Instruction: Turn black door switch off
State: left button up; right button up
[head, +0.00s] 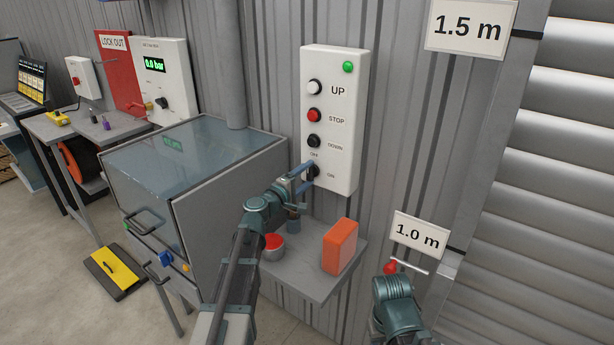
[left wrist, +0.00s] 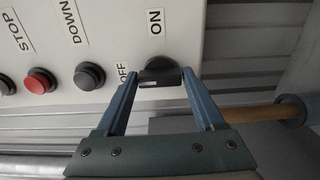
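The black door switch (head: 314,172) is the lowest control on the white wall box (head: 333,60), with an OFF label above it and an ON label to its right. It also shows in the left wrist view (left wrist: 160,74), its dark bar crossing the picture and a light mark on its near edge. My left gripper (head: 307,178) is at the switch, its blue fingers apart with one on each side. In the left wrist view my left gripper (left wrist: 160,76) shows no clear grip, and contact is hard to tell. My right arm is at the lower right; its fingers are hidden.
Above the switch are DOWN (head: 314,141), STOP (head: 314,115) and UP (head: 315,87) buttons. A shelf below holds an orange block (head: 339,247) and a red-topped tin (head: 273,247). A glass-topped cabinet (head: 190,155) is left. A red piece (head: 390,267) is near my right wrist.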

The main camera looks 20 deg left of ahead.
pick_arm(q)
jog(key=o, duration=0.3)
jog(key=v, duration=1.3)
jog(key=shift+s, duration=0.4)
